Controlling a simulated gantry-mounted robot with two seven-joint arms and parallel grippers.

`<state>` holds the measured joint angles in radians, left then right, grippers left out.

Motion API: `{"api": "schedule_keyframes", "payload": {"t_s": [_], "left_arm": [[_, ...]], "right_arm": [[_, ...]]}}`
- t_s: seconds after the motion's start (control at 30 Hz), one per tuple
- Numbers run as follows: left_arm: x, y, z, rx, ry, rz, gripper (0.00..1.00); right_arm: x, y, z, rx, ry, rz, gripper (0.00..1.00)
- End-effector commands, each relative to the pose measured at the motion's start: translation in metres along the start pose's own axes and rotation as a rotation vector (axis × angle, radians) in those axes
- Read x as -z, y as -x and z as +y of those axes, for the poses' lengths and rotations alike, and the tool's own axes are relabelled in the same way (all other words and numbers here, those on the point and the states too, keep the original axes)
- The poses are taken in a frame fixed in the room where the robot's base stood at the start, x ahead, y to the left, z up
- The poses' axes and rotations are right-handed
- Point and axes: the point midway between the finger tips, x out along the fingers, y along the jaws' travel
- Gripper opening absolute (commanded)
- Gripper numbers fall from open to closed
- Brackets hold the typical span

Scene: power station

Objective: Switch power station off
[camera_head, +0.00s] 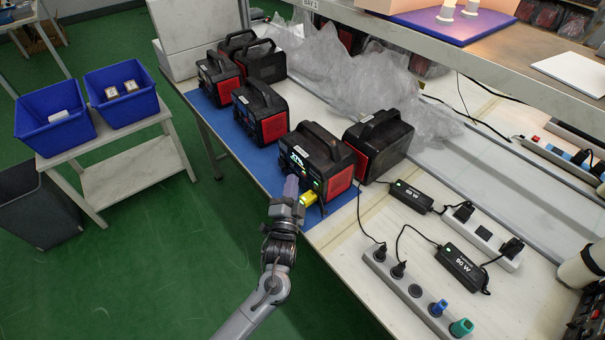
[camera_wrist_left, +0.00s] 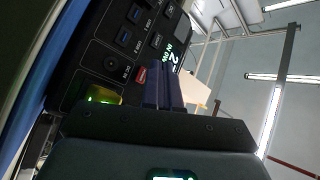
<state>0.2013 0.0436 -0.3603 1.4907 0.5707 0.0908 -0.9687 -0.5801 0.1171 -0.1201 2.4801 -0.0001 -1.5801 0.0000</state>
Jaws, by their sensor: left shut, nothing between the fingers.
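A black power station with red sides (camera_head: 318,155) stands at the near end of the blue mat, its front display lit. A yellow plug (camera_head: 308,198) sits at its lower front, next to a green glow. My left gripper (camera_head: 291,186) is shut and empty, its fingertips close in front of this panel. In the left wrist view the shut fingers (camera_wrist_left: 163,90) point at the panel (camera_wrist_left: 120,45), which shows ports, a lit readout and a small red part (camera_wrist_left: 140,76) beside the fingers. I cannot tell whether the fingertips touch the panel. My right gripper is not in view.
Several other power stations (camera_head: 260,110) stand behind and beside it. Clear plastic wrap (camera_head: 350,80) lies behind them. Power strips (camera_head: 415,290) and black adapters (camera_head: 462,268) lie at the right. Two blue bins (camera_head: 122,93) stand on a side table.

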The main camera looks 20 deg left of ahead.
Motion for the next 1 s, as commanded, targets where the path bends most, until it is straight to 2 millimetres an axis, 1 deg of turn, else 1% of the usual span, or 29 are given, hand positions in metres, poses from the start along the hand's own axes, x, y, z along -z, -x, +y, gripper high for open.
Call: {"api": "schedule_keyframes", "payload": {"t_s": [0.17, 0.27, 0.7, 0.83, 1.0], "left_arm": [[0.000, 0.000, 0.000, 0.000, 0.000, 0.000, 0.00], [-0.001, 0.002, -0.002, -0.001, -0.001, -0.001, 0.00], [-0.021, 0.030, -0.024, -0.001, -0.003, -0.002, 0.00], [-0.027, 0.037, -0.028, -0.001, -0.002, -0.001, 0.00], [-0.030, 0.042, -0.030, 0.000, 0.000, 0.000, 0.00]], "right_arm": [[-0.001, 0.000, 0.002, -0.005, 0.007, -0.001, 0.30], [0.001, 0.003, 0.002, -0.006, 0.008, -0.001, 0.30], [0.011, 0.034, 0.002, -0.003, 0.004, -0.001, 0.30], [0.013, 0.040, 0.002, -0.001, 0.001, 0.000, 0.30], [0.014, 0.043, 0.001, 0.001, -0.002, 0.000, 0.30]]}}
